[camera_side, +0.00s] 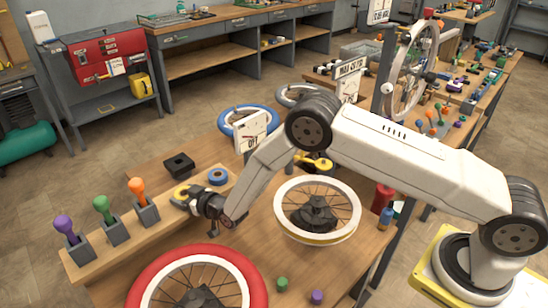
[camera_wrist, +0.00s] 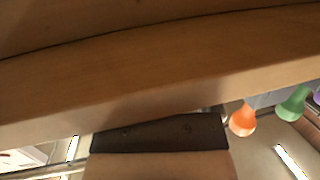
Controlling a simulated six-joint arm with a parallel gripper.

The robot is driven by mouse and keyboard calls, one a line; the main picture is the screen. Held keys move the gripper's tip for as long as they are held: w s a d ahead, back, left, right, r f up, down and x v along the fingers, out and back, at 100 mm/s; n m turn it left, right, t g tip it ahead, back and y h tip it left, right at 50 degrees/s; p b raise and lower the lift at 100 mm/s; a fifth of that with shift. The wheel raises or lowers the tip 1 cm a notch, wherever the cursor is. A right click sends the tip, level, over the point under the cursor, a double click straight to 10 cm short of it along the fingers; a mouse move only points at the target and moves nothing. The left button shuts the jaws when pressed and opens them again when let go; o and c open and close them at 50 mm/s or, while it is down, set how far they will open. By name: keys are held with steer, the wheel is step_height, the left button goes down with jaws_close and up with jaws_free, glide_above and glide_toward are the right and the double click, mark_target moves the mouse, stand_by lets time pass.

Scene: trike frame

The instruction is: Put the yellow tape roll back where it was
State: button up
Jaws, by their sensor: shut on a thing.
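The yellow tape roll (camera_side: 180,191) is in the side view, at the wooden ledge along the left of the bench. My gripper (camera_side: 188,198) is shut on it, reaching in from the right. The jaws partly cover the roll, and I cannot tell whether it touches the ledge. A blue tape roll (camera_side: 217,176) sits on the ledge just behind and to the right. The wrist view shows the ledge edge (camera_wrist: 150,88) close up; the yellow roll is not visible there.
Orange (camera_side: 137,187), green (camera_side: 102,205) and purple (camera_side: 64,226) handled tools stand in grey holders left of my gripper. A black square block (camera_side: 179,164) is behind it. A red-rimmed wheel (camera_side: 255,277) and a white-rimmed wheel (camera_side: 346,190) lie on the bench.

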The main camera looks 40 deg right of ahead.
steer(key=o, duration=1.2)
steer(key=shift+c, duration=0.2)
steer(key=shift+r, duration=0.15)
steer(key=v, duration=1.2)
steer(key=shift+d, duration=0.1)
